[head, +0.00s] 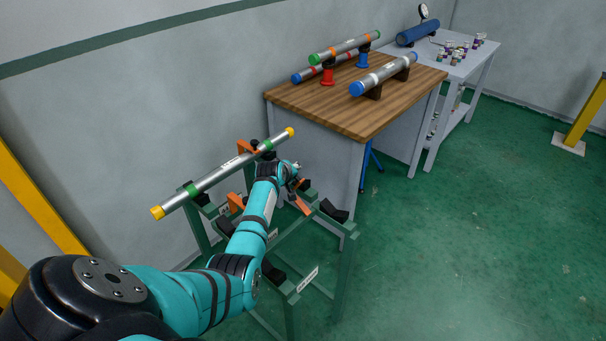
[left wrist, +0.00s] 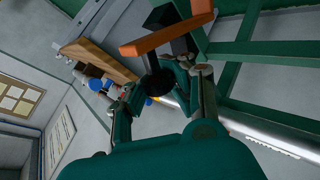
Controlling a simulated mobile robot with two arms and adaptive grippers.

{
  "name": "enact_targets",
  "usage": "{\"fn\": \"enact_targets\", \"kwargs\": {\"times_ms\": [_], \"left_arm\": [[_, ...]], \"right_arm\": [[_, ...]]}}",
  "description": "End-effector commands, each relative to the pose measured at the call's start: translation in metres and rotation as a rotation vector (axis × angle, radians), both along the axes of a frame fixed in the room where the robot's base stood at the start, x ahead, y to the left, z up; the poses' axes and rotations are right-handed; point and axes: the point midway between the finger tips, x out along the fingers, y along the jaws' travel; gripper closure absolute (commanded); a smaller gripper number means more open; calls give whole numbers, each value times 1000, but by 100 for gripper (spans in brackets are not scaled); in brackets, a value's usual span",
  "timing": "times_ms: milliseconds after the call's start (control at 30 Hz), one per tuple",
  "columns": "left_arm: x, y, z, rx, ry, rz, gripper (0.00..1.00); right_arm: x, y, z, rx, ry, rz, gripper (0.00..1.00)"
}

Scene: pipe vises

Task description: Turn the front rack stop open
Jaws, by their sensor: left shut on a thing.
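A green rack (head: 347,240) with black pads and orange stops stands left of the wooden table in the head view. My left gripper (head: 293,170) reaches over the rack, its fingertips small and partly hidden by my arm. In the left wrist view, my left gripper (left wrist: 160,86) has its fingers around a black knob (left wrist: 157,82) beside an orange stop bar (left wrist: 168,36). It is shut on that stop's knob. Another orange piece (head: 301,206) shows just below the gripper in the head view. Which stop is the front one is hard to tell.
A grey pipe (head: 220,174) with yellow ends and green bands lies across the rack's wall side. A wooden table (head: 330,107) with more pipes stands close behind. A white table (head: 459,65) is farther back. The green floor (head: 480,220) at right is open.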

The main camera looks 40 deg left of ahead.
Motion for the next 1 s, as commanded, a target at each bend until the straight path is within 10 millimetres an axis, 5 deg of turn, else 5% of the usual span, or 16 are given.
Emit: {"fn": "enact_targets", "kwargs": {"times_ms": [300, 1000], "left_arm": [[-2, 37, -25, -210, 22, 10, 100], [-3, 50, -38, -197, 33, 7, 100]], "right_arm": [[0, 1, -32, 1, 0, -1, 60], [-2, 0, -46, 1, 2, -1, 60]]}}
